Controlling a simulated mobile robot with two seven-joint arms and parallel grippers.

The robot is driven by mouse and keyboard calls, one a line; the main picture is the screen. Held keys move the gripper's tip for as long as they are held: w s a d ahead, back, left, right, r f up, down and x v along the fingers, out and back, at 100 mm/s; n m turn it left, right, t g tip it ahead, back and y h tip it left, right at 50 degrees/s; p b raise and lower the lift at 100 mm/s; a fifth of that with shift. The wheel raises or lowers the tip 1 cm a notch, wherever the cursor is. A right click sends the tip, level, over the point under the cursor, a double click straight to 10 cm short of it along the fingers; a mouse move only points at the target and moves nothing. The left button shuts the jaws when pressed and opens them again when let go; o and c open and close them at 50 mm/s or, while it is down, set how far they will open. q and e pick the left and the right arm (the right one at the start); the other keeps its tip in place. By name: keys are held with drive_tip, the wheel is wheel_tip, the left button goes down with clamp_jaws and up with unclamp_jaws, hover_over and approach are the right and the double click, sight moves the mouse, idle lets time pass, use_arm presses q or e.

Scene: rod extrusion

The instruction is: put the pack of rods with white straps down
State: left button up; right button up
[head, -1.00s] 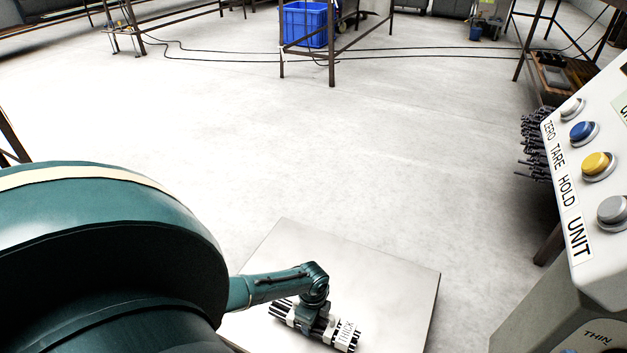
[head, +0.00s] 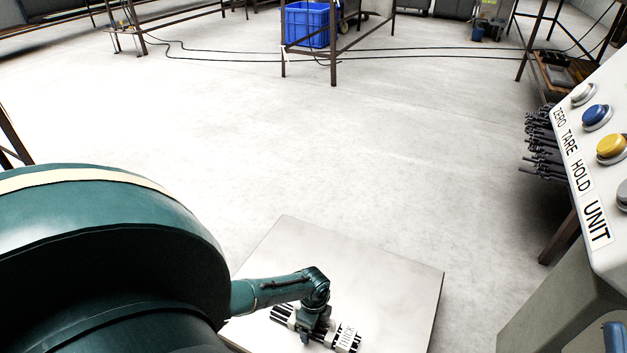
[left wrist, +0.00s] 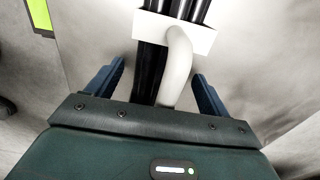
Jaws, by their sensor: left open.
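The pack of dark rods with white straps (head: 346,340) lies on a flat pale metal platform (head: 392,268) at the bottom of the head view. One strap is lettered THICK. My left gripper (head: 312,327) is over the middle of the pack and partly hides it. In the left wrist view the open left gripper (left wrist: 158,72) has one blue finger on each side of the pack (left wrist: 150,72), with gaps between the fingers and the rods. A white strap and a white curved piece show there too. My right gripper is in neither view.
A control console (head: 585,190) with several buttons stands at the right. Bundled dark rods (head: 543,145) are on a rack behind it. A blue crate (head: 306,24) is at the back by a metal frame.

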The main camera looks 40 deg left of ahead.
use_arm(q)
drive_tip(key=shift+r+p, duration=0.4)
drive_tip(key=shift+r, duration=0.1)
wheel_tip(320, 180, up, 3)
drive_tip(key=shift+p, duration=1.15)
wheel_tip(320, 180, up, 8)
drive_tip(key=p, duration=0.4)
drive_tip(key=shift+r+p, duration=0.15)
drive_tip(key=shift+p, duration=0.25)
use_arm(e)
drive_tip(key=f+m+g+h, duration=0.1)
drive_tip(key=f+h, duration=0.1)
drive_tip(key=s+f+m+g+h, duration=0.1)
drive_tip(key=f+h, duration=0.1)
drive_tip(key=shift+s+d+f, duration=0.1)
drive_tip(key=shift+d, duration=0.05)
use_arm(q)
drive_tip(key=shift+s, duration=0.15)
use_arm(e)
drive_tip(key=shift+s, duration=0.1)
